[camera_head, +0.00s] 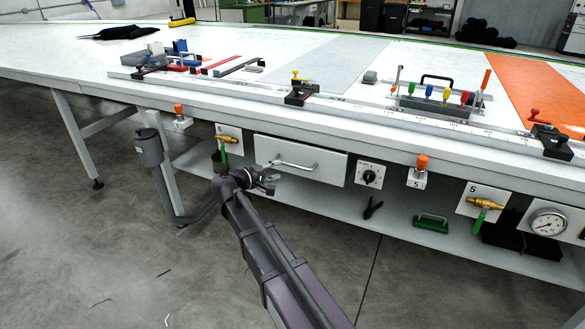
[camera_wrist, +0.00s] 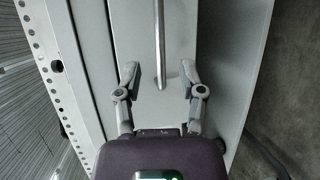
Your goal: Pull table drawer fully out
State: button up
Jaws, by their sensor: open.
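The table drawer (camera_head: 330,169) is a white front under the long white table's edge, with a metal bar handle (camera_head: 295,166) across it. It looks shut or nearly so; I cannot tell exactly. My gripper (camera_head: 268,178) is at the left end of the drawer, close to the handle. In the wrist view my gripper (camera_wrist: 160,80) is open, its two fingers on either side of the end of the handle (camera_wrist: 160,40). The drawer front (camera_wrist: 133,35) lies behind the fingers. I see no finger touching the handle.
A valve with a green lever (camera_head: 228,139) and an orange button (camera_head: 178,110) are left of the drawer. A black dial (camera_head: 370,175) is right of it. A lower shelf (camera_head: 345,208) holds a green-based handle tool (camera_head: 432,222).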

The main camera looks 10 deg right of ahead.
aim_at(292, 165)
jog(key=b+x, duration=0.1)
jog(key=x, duration=0.6)
jog(key=shift+w+d, duration=0.1)
jog(key=shift+d, duration=0.05)
grip_shut()
